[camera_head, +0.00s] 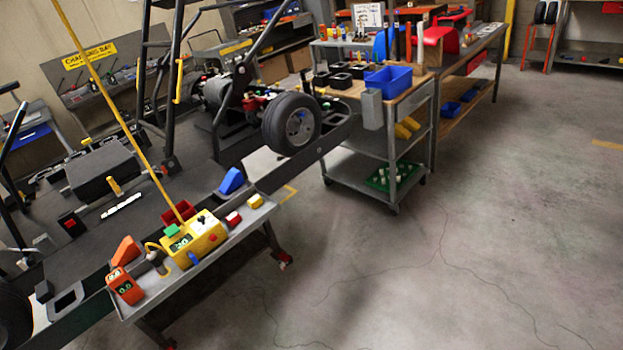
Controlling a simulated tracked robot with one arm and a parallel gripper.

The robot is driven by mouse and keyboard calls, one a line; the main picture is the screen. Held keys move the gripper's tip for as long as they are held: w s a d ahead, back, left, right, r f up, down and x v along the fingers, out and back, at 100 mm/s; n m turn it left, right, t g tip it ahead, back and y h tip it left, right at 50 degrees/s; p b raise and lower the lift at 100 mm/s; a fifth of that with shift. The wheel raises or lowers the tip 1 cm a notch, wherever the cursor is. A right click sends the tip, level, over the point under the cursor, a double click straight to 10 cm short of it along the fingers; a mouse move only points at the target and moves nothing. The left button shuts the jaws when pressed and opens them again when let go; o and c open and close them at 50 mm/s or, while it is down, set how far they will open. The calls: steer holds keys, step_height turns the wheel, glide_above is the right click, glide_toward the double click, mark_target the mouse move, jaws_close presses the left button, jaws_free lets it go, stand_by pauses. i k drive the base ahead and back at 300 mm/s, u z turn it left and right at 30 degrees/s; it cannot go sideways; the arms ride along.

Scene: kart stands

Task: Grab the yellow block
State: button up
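A small yellow block (255,201) sits near the far right end of a grey side tray (205,265). A red and white block (233,219) lies just left of it. A larger yellow box (195,236) with a red button and a small display stands on the same tray, with a long yellow rod (117,110) rising by it. My gripper does not show in this view, so its state and its distance from the block are hidden.
Orange pieces (125,286) stand on the tray's near end. A dark kart stand with a wheel (291,122) lies behind the tray. A grey cart (365,152) with a blue bin (398,80) stands further back. The concrete floor (450,270) at right is clear.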

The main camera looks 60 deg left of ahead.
mark_target(256, 201)
steer(key=u, duration=0.15)
steer(key=i, duration=1.2)
steer(key=u, duration=1)
steer(key=i, duration=0.65)
steer(key=u, duration=0.4)
steer(key=k, duration=0.9)
steer(key=u, duration=0.15)
steer(key=i, duration=0.9)
steer(key=z, duration=0.1)
